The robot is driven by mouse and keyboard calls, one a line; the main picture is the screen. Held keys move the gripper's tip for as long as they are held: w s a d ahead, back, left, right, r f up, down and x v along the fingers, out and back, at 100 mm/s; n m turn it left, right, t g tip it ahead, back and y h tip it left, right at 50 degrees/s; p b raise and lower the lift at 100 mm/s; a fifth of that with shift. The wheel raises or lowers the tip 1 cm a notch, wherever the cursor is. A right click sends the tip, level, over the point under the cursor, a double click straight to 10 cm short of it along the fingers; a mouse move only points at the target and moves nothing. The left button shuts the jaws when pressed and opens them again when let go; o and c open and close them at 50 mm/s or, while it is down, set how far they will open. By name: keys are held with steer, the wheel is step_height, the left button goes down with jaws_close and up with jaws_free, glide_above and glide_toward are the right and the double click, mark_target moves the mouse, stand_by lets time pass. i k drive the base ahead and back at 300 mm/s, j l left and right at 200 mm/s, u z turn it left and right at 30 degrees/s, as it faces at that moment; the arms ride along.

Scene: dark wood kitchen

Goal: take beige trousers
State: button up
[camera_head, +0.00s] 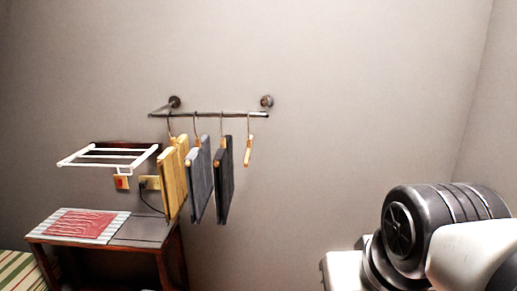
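The beige trousers (172,180) hang folded over a wooden hanger on the wall rail (205,114), at its left end. Grey trousers (198,180) and dark, nearly black trousers (224,180) hang to their right on the same rail. Part of my arm shows at the bottom right, well apart from the clothes. My gripper is outside the view.
An empty wooden hanger (249,150) hangs at the rail's right. A white folding rack (108,156) is on the wall at left, above a small dark table (140,231) with a red patterned cloth (82,223). A striped green surface (18,270) shows at lower left. The wall right of the rail is bare.

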mark_target(170, 166)
steer(key=u, duration=1.25)
steer(key=i+j+z, duration=0.1)
steer(key=j+z, duration=0.15)
steer(key=z, duration=0.2)
steer(key=j+z, duration=0.25)
steer(key=z, duration=0.25)
steer(key=j+z, duration=0.35)
steer(key=j, duration=1.35)
steer(key=k+j+z, duration=0.1)
steer(key=j, duration=0.45)
steer(key=i+j, duration=0.5)
steer(key=i, duration=0.15)
